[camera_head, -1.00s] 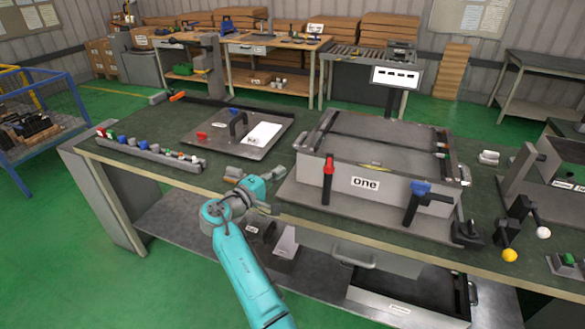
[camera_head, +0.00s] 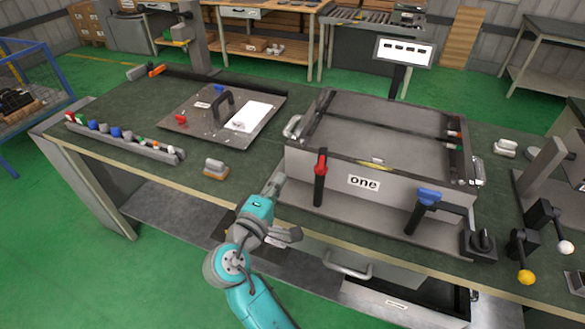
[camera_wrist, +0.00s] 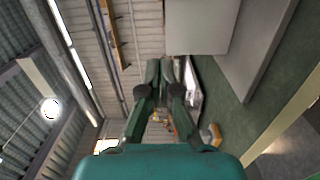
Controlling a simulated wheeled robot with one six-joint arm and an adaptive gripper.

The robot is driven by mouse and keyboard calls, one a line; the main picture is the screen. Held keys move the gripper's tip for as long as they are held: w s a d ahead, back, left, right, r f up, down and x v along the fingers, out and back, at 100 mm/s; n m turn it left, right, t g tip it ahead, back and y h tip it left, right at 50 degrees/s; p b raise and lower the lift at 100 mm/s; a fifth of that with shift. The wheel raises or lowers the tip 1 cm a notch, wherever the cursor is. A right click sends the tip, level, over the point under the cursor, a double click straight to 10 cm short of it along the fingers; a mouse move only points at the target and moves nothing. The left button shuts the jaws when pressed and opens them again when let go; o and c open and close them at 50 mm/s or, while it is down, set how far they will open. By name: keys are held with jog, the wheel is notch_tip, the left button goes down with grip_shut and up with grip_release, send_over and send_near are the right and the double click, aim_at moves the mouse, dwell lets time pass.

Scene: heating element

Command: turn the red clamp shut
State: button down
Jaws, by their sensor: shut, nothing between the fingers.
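The red clamp (camera_head: 320,164) stands upright on the front left of the grey box marked "one" (camera_head: 400,190), with a black lower part under its red top. A blue-topped clamp (camera_head: 427,197) leans at the front right of the same box. My gripper (camera_head: 280,180) is shut and empty, to the left of the red clamp and apart from it, above the bench's front edge. In the wrist view my shut gripper (camera_wrist: 172,68) points past a pale grey surface. I cannot make out the red clamp there.
A grey plate (camera_head: 190,128) with a black handle and a white sheet lies on the bench at left. A small grey and orange block (camera_head: 215,168) is nearer my arm. Levers with yellow (camera_head: 526,277) and white knobs stand at right.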

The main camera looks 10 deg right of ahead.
aim_at(318, 154)
jog(key=w+d, duration=0.5)
jog(key=d, duration=0.4)
jog(key=shift+w, duration=0.3)
jog(key=shift+d, duration=0.15)
jog(key=shift+d+m+g+h, duration=0.45)
jog(key=shift+m+g+h, duration=0.15)
jog(key=shift+h, duration=0.1)
jog(key=shift+s+d+h, duration=0.15)
jog(key=shift+d+h, duration=0.15)
jog(key=shift+d, duration=0.05)
